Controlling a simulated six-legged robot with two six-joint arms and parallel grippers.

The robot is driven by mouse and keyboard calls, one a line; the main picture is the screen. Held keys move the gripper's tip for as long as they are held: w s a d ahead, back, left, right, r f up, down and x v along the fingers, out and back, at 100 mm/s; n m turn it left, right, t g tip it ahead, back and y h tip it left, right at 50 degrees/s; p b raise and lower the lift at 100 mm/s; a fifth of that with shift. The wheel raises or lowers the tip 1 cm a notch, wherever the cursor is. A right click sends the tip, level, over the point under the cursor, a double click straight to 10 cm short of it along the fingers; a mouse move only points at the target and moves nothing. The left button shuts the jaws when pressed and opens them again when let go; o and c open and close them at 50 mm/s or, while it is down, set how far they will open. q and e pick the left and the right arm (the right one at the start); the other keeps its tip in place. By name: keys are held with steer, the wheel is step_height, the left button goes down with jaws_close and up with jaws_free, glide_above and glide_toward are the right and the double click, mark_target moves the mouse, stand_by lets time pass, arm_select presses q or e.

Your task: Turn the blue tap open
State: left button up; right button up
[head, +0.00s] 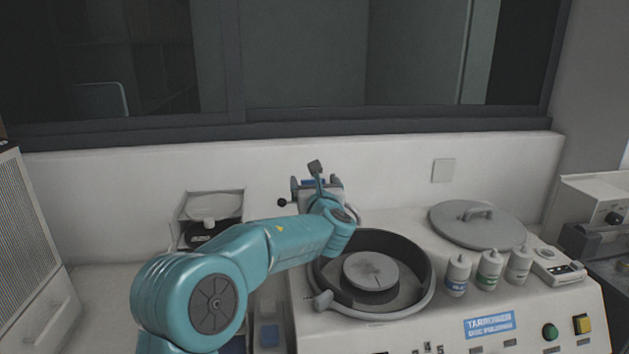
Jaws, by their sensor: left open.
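My left arm reaches in from the left across the front of the machine, and its gripper (317,175) is at the back wall side of the bowl. The gripper is open, and its far finger area is small and partly hidden by the wrist. My right gripper is not in view.
A round bowl (424,291) with a grey disc (371,270) sits right of my wrist. A round lid (478,228) with a handle lies behind three bottles (488,272). A small open box (213,206) stands to the left. Green and yellow buttons are at front right.

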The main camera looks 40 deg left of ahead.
arm_select(q)
steer(key=c, duration=1.1)
steer(key=shift+o, duration=0.2)
steer(key=n+g+y+p, duration=0.1)
steer(key=n+g+p, duration=0.1)
steer(key=g, duration=0.1)
steer(key=w+n+g+y+p, duration=0.1)
steer(key=n+g+y+p, duration=0.1)
steer(key=g+p, duration=0.1)
steer(key=shift+d+n, duration=0.2)
steer(key=shift+n, duration=0.1)
steer(key=shift+r, duration=0.1)
steer(key=o, duration=1.1)
steer(key=shift+c, duration=0.2)
